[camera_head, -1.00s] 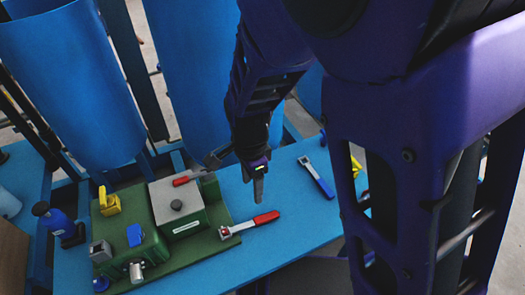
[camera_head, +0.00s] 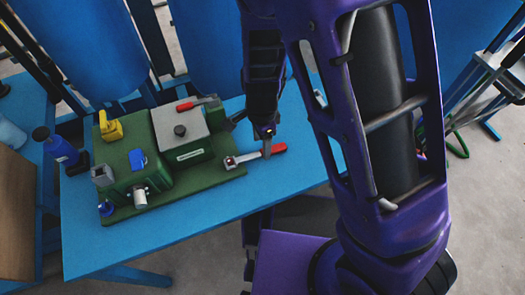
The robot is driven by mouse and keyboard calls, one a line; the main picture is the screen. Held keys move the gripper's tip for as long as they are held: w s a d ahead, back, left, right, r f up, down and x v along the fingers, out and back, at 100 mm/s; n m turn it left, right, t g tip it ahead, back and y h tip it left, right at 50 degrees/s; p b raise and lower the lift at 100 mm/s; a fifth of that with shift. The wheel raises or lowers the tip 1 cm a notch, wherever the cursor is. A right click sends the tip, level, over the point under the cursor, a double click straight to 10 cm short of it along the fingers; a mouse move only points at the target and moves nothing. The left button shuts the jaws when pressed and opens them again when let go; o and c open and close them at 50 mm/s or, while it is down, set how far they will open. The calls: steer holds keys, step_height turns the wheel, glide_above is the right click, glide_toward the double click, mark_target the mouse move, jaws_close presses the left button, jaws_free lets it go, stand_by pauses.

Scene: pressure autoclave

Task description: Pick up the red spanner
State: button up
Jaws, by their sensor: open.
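The red spanner (camera_head: 278,149) lies on the blue table just right of the green base plate. Its red handle points right and its metal head points left, at the edge of the green plate. My gripper (camera_head: 250,139) points down over this area with its fingers spread and nothing held. One finger overlaps the spanner near the start of the red handle and hides a little of it. The other finger is farther left, near the grey-topped box. I cannot tell whether the near finger touches the spanner.
A yellow part (camera_head: 110,127) and a blue bottle (camera_head: 57,148) stand at the left. The blue table (camera_head: 200,215) is clear in front.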

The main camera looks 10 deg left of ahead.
mark_target(257, 155)
step_height(257, 155, down, 4)
steer(key=shift+d+r+b, duration=0.1)
steer(key=shift+r+b, duration=0.05)
steer(key=shift+b, duration=0.3)
steer(key=shift+r, duration=0.1)
jaws_close()
